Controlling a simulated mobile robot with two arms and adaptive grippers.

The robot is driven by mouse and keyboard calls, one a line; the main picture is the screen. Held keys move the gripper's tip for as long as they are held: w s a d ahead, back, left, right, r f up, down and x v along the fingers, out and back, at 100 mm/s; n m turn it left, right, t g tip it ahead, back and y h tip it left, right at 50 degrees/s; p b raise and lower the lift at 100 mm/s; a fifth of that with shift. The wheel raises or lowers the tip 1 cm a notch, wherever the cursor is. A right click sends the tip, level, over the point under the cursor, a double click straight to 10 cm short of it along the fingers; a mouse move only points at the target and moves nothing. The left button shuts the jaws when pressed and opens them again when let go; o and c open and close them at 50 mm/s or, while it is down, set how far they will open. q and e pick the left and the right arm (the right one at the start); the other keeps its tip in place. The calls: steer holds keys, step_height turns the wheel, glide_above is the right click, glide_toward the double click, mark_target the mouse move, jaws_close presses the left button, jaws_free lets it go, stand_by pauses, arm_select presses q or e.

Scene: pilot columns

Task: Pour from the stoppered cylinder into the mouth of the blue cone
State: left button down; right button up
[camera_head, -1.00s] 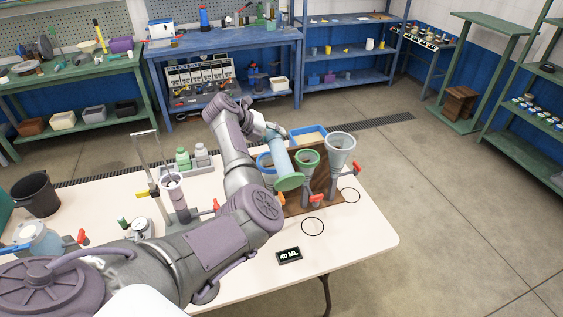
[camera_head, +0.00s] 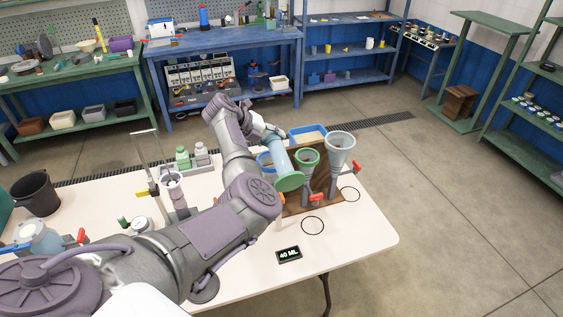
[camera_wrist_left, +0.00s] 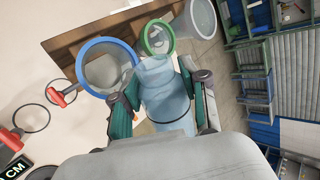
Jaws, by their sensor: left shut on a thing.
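My left gripper (camera_wrist_left: 163,108) is shut on the pale blue, see-through cylinder (camera_wrist_left: 168,98). The blue cone (camera_wrist_left: 108,66) has a round blue-rimmed mouth, just left of the cylinder in the wrist view. In the head view the blue cone (camera_head: 264,160) is partly hidden behind my arm and the cylinder. I cannot make out a stopper or liquid level. My right gripper is not in view.
A green-rimmed cone (camera_head: 307,158) and a grey cone (camera_head: 341,142) stand right of the blue one on a brown board (camera_head: 319,170), with red taps below. A blue tray (camera_head: 308,132) lies behind.

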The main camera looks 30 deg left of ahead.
arm_select(q)
steer(key=shift+f, duration=0.1)
stand_by(0.4)
steer(key=shift+w+a+f+h, duration=0.1)
steer(key=shift+f+h, duration=0.2)
steer(key=shift+f, duration=0.35)
stand_by(0.4)
steer(key=shift+m+t+y, duration=0.4)
steer(key=shift+t+y, duration=0.1)
steer(key=shift+y, duration=0.3)
steer(key=shift+d+r, duration=0.15)
steer(key=shift+r, duration=1.2)
steer(key=shift+d+r, duration=0.1)
steer(key=shift+r, duration=1.2)
